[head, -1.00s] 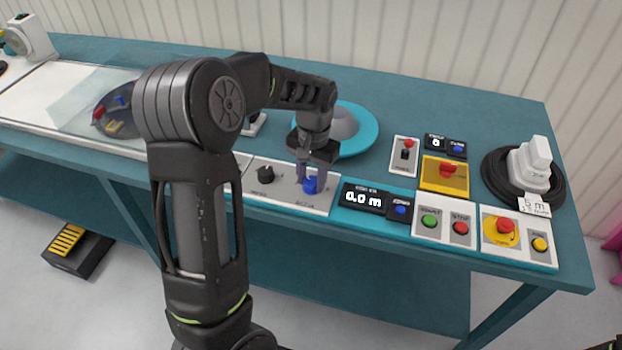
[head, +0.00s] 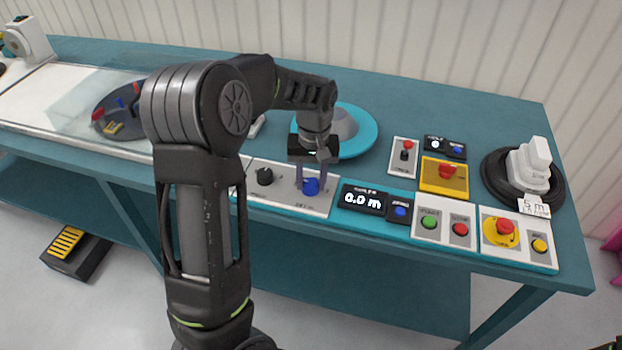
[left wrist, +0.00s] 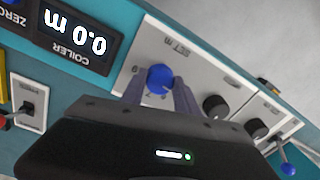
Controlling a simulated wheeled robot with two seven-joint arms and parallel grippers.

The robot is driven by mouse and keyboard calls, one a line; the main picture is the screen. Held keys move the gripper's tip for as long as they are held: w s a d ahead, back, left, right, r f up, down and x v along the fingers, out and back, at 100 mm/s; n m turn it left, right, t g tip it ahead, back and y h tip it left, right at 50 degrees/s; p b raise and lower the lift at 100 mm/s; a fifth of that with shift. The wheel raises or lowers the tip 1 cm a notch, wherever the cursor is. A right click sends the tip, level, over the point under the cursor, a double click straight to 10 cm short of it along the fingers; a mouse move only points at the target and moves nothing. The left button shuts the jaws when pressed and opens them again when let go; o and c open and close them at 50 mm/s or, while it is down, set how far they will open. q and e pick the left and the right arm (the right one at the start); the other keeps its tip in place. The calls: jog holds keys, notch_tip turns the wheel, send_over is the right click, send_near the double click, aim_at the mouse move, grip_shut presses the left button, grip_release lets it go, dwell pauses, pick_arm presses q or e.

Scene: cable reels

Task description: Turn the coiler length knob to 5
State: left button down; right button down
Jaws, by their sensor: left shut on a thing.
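The blue knob (head: 311,187) sits on a light panel at the front edge of the bench. It also shows in the left wrist view (left wrist: 160,78), between my two fingertips. My left gripper (head: 311,183) points down over the knob and is shut on it, one finger on each side. The dial marks around the knob are too small and partly hidden, so its setting cannot be read. The coiler display (head: 363,199) beside the panel reads 0.0 m. My right gripper is not in view.
A black knob (head: 265,176) stands just left of the blue one. To the right are a green button (head: 430,221), a red button (head: 460,229) and a red emergency stop (head: 505,227). A teal reel disc (head: 367,130) lies behind my gripper. A black cable coil (head: 491,180) lies at far right.

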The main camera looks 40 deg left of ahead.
aim_at(312, 183)
pick_arm(q)
jog(key=c, duration=0.9)
grip_release()
jog(key=shift+r, duration=0.1)
notch_tip(312, 183, up, 8)
jog(key=shift+w+d+f, duration=0.1)
jog(key=shift+d+f, duration=0.05)
